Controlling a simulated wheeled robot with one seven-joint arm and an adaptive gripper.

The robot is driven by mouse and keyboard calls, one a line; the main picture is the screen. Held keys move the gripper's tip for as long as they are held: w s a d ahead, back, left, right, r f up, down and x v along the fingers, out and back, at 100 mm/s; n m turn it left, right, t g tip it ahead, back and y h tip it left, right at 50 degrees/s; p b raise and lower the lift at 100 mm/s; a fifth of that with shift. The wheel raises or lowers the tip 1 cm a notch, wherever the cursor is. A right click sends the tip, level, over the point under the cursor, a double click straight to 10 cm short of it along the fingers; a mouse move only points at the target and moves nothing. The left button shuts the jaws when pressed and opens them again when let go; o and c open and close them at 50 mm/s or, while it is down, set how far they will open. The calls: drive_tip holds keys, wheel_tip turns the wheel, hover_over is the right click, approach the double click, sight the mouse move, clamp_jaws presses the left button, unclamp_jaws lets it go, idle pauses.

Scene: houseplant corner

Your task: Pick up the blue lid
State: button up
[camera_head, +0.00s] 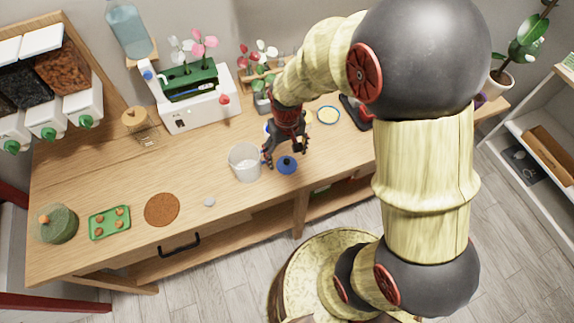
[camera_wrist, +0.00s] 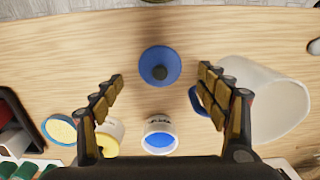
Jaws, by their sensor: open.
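The blue lid (camera_head: 287,165) is a round disc with a dark knob on top, lying on the wooden counter. In the wrist view the lid (camera_wrist: 160,52) sits just beyond and between my fingertips, and nothing covers it. My gripper (camera_head: 285,154) is open and empty, reaching down at the lid. In the wrist view its fingers (camera_wrist: 160,78) stand wide apart, one to each side, and I see no contact with the lid.
A whitish cup (camera_head: 245,162) stands close left of the lid; in the wrist view the cup (camera_wrist: 270,105) is near the right finger. A white jar with blue inside (camera_wrist: 159,137), a yellow-topped jar (camera_wrist: 110,132) and a blue-rimmed yellow disc (camera_wrist: 60,128) sit nearby. The front counter is mostly clear.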

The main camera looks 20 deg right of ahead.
sight(287, 160)
wheel_tip(287, 160, down, 4)
drive_tip(key=shift+f+b, duration=0.1)
drive_tip(key=shift+b, duration=0.4)
drive_tip(key=shift+c, duration=1.2)
drive_tip(key=c, duration=0.7)
drive_tip(key=shift+c, duration=0.3)
